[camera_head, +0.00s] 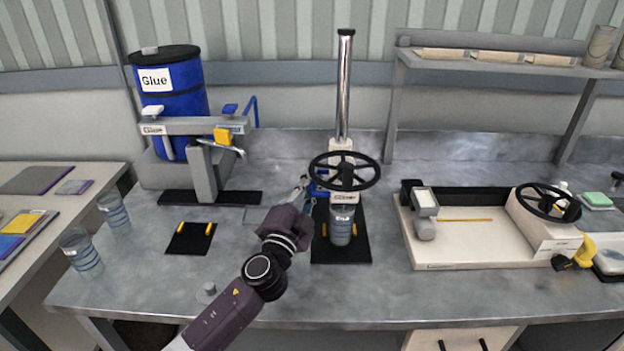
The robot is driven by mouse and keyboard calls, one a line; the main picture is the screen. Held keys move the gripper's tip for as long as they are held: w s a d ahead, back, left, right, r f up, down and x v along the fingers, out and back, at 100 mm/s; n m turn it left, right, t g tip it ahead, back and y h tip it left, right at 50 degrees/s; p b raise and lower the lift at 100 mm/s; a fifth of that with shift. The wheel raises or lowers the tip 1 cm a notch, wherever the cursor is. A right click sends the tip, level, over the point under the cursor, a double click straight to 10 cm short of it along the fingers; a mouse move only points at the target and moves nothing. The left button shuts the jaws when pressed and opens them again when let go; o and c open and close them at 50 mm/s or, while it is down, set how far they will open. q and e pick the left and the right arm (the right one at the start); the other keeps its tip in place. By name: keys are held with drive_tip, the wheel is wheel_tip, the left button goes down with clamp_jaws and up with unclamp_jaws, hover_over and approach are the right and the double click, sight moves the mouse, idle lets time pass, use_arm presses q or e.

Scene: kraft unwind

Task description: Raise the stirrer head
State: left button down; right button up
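The stirrer stands at the middle of the bench, with a tall chrome column (344,90), a black handwheel (345,171) and a pale head below the column. A clear cup with blue markings (341,225) stands upright on its black base (324,250), under the head. My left gripper (306,187) is just left of the head, beside a small blue part (320,181) of the stirrer. Its fingers are small and overlap the stirrer, so I cannot tell whether they are open or touch the blue part. My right gripper is not clearly in view.
A blue glue drum (182,95) and grey dispenser (204,170) stand at the left. Two cups (82,255) are at the bench's left edge. A cream tray machine with a handwheel (548,202) fills the right. A shelf (500,63) stands behind it.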

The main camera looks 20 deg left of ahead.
use_arm(q)
wheel_tip(320, 180, up, 15)
drive_tip(key=p, duration=1)
drive_tip(key=shift+p, duration=0.35)
drive_tip(key=c, duration=2.4)
unclamp_jaws()
drive_tip(key=shift+r, duration=0.1)
drive_tip(key=shift+o, duration=0.5)
